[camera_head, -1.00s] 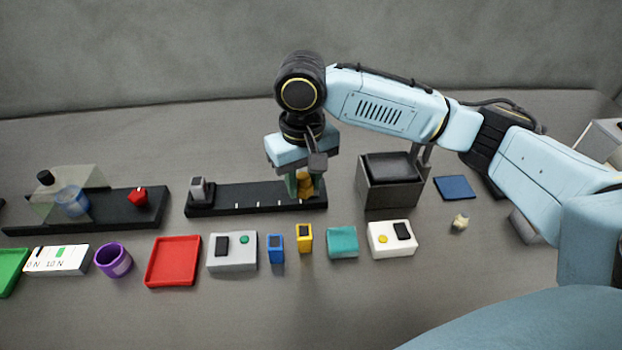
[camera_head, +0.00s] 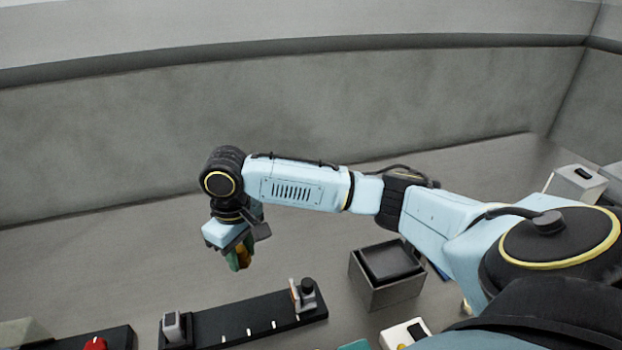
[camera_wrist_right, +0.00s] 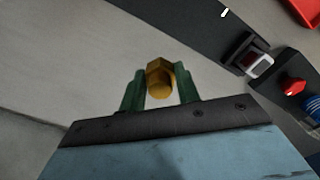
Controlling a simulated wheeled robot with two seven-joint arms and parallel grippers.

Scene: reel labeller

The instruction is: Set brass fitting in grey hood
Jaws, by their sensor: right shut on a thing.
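My right gripper (camera_head: 237,262) is shut on the brass fitting (camera_head: 244,256) and holds it in the air, behind the black rail in the head view. In the right wrist view the hexagonal, gold-coloured fitting (camera_wrist_right: 160,78) sits between the green fingers, its round end showing. A grey box (camera_head: 385,292) with a dark recessed top stands to the right of the rail; it may be the grey hood, but I cannot tell for sure. My left gripper is not in view.
The black rail (camera_head: 240,322) carries a grey block (camera_head: 173,326) at its left end and a dark round-topped post (camera_head: 307,290) at its right end. A red knob (camera_wrist_right: 291,85) shows in the wrist view. The bench behind the rail is clear.

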